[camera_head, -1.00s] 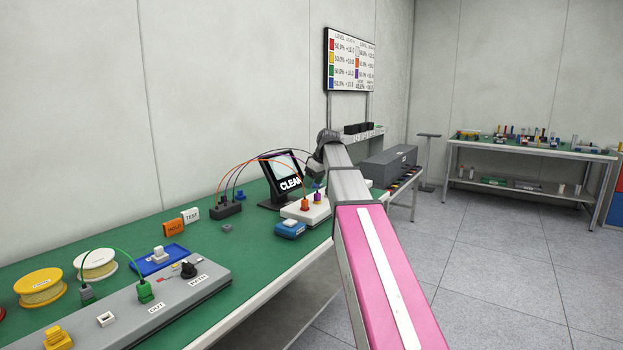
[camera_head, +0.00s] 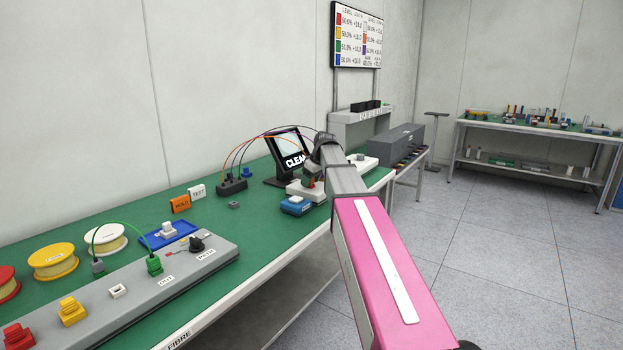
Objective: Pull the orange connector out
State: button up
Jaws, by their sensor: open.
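The orange connector (camera_head: 311,183) stands on a white block (camera_head: 297,190) on the green bench, near the black screen marked CLEAN. Only a small part of it shows behind my arm's end. An orange cable arcs over from a black socket block (camera_head: 231,187) toward it. My gripper (camera_head: 316,174) is open and pointed down at the orange connector. Its fingers are small and mostly hidden, so I cannot tell whether they touch or straddle the connector. The purple connector is hidden behind my arm.
The CLEAN screen (camera_head: 289,157) stands close behind. A long grey panel (camera_head: 160,285) with green, yellow and red connectors lies at the left. Open floor lies to the right.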

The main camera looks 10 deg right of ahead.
jog(key=c, duration=1)
jog(key=o, duration=1)
jog(key=v, duration=1)
jog(key=shift+r, duration=0.4)
jog(key=shift+s+d, duration=0.1)
jog(key=shift+s, duration=0.05)
jog(key=shift+c, duration=0.3)
